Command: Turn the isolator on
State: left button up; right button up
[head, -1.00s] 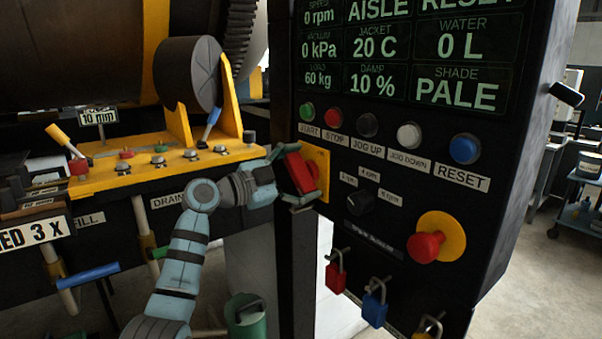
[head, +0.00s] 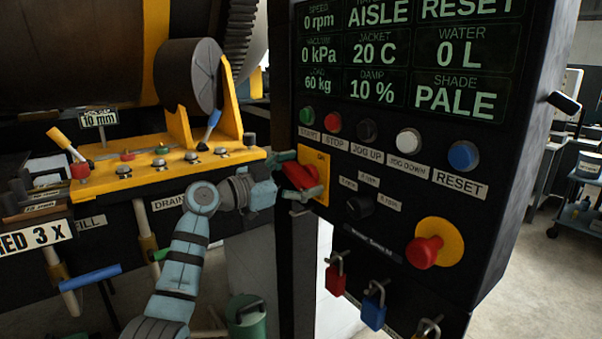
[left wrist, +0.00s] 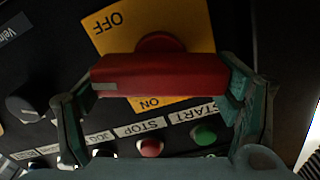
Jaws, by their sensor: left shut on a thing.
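The isolator is a red handle (head: 299,177) on a yellow plate (head: 322,164) at the left edge of the black control panel. In the left wrist view the handle (left wrist: 152,75) lies level across the picture, with a pale mark near its left end. The plate (left wrist: 118,40) reads OFF above the handle and ON below it, both upside down and slightly tilted. My left gripper (head: 296,175) is shut on the handle, one finger at each end, as the left wrist view (left wrist: 155,95) shows. My right gripper is not in view.
Buttons run along the panel, including green start (head: 307,116) and red stop (head: 333,122). A black selector knob (head: 360,206) and a red emergency button (head: 425,250) sit right of the isolator. Padlocks (head: 335,279) hang below. A yellow valve shelf (head: 165,168) lies left.

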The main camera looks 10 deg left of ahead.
pick_arm(q)
jog(key=n+p, duration=0.1)
jog(key=n, duration=0.2)
jog(key=n+p, duration=0.1)
jog(key=n, duration=0.2)
jog(key=shift+w+a, duration=0.2)
jog(key=n+p, duration=0.1)
jog(key=n, duration=0.3)
jog(key=shift+a+p, duration=0.1)
jog(key=shift+p, duration=0.3)
jog(key=shift+w+f+n+p, duration=0.15)
jog(key=shift+n+p, duration=0.45)
jog(key=shift+n, duration=0.9)
jog(key=o, duration=1.1)
jog(key=shift+a, duration=0.1)
jog(key=v, duration=1.2)
